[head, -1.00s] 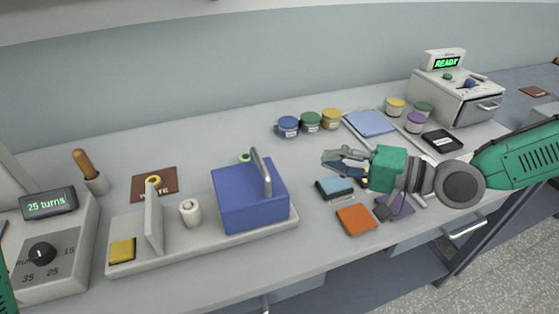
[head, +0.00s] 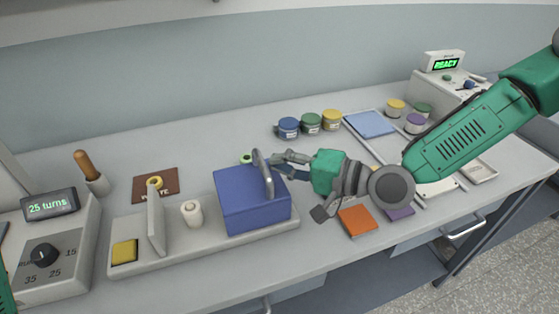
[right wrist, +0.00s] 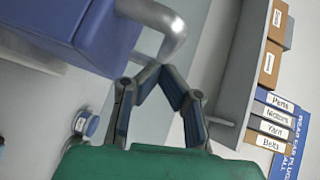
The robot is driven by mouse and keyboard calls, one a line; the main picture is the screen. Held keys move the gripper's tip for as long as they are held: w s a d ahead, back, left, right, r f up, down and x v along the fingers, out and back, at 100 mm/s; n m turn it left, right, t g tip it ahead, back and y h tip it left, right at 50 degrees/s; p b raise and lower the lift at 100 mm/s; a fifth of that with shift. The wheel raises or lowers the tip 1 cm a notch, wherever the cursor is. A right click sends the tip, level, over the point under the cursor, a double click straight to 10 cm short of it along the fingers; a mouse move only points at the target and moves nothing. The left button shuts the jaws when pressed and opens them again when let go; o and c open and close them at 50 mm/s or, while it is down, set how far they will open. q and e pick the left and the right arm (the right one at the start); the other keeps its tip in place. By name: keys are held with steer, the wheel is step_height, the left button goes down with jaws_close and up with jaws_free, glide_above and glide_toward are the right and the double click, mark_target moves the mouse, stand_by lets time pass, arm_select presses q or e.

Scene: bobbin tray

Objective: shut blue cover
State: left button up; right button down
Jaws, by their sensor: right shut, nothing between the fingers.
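The blue cover (head: 250,203) is a box-like block with a grey bar handle (head: 265,172), standing on the right part of the pale tray (head: 190,254). What is under the cover is hidden. My right gripper (head: 281,158) is just right of the handle, fingers pointing left toward it, shut and empty. In the right wrist view, the fingertips (right wrist: 161,68) come together close beside the handle (right wrist: 170,25), with the blue cover (right wrist: 95,35) at upper left. Whether the fingers touch the handle I cannot tell. My left gripper is out of view.
On the tray, a white spool (head: 192,213) and a yellow pad (head: 124,251) stand left of the cover, with an upright divider (head: 155,220) between. A turns machine (head: 45,250) is at far left. Jars (head: 310,123) stand behind my right gripper; an orange pad (head: 357,220) lies below my arm.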

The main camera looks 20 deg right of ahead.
mark_target(219, 196)
steer(key=shift+a, duration=0.1)
steer(key=a, duration=0.4)
steer(key=a+b, duration=0.1)
steer(key=a, duration=0.3)
steer(key=a+b, duration=0.1)
steer(key=a, duration=0.3)
steer(key=shift+s+a, duration=0.2)
steer(key=shift+s, duration=0.1)
steer(key=shift+a, duration=0.1)
steer(key=shift+r, duration=0.1)
